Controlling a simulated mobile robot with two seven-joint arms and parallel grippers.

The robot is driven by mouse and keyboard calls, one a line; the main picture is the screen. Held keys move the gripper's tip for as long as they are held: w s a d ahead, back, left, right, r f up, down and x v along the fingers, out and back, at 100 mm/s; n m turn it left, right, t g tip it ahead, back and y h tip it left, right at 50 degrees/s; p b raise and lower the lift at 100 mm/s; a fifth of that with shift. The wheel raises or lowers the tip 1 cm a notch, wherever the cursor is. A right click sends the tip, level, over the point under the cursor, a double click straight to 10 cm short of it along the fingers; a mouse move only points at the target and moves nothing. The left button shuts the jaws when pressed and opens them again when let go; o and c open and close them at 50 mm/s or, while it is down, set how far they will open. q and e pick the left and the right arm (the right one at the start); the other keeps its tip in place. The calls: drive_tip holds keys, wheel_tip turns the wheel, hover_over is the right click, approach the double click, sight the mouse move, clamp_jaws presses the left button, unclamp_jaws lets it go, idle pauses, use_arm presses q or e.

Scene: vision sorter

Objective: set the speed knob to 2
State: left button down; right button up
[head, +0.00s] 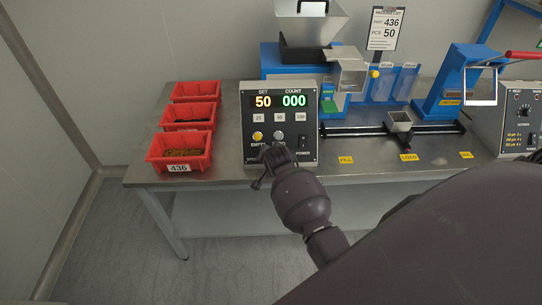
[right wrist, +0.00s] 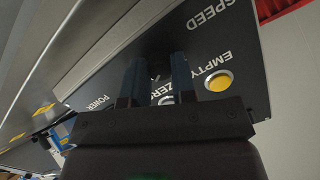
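The control box (head: 310,92) stands on the steel table, its display reading SET 50 and COUNT 000. My right gripper (head: 277,156) is in front of the lower middle of its panel and covers part of it. In the right wrist view its two fingers (right wrist: 157,64) are apart, pointing at the panel near the ZERO and POWER labels. The SPEED label (right wrist: 207,15) shows near the top of that view. The speed knob itself and its setting are not visible in either view. My left gripper is not in view.
The yellow EMPTY button (right wrist: 219,82) is beside the fingers. Red bins (head: 179,151) stand left of the box. A blue feeder (head: 270,60) is behind it. A rail with a small metal cup (head: 399,121) runs right. Another control box (head: 520,112) is far right.

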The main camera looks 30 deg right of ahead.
drive_tip(key=shift+r+n+p, duration=0.15)
drive_tip(key=shift+n+p, duration=0.95)
drive_tip(key=n+p, duration=0.2)
drive_tip(key=n, duration=0.2)
drive_tip(key=shift+g+h+p, duration=0.3)
drive_tip(key=shift+g+p, duration=0.05)
drive_tip(key=shift+g, duration=0.05)
drive_tip(key=n+p, duration=0.1)
drive_tip(key=n, duration=0.3)
drive_tip(key=shift+h+p, duration=0.3)
drive_tip(key=shift+p, duration=0.05)
drive_tip(key=shift+a+n, duration=0.1)
drive_tip(key=shift+n, duration=0.2)
drive_tip(key=o, duration=0.6)
drive_tip(key=shift+o, duration=0.2)
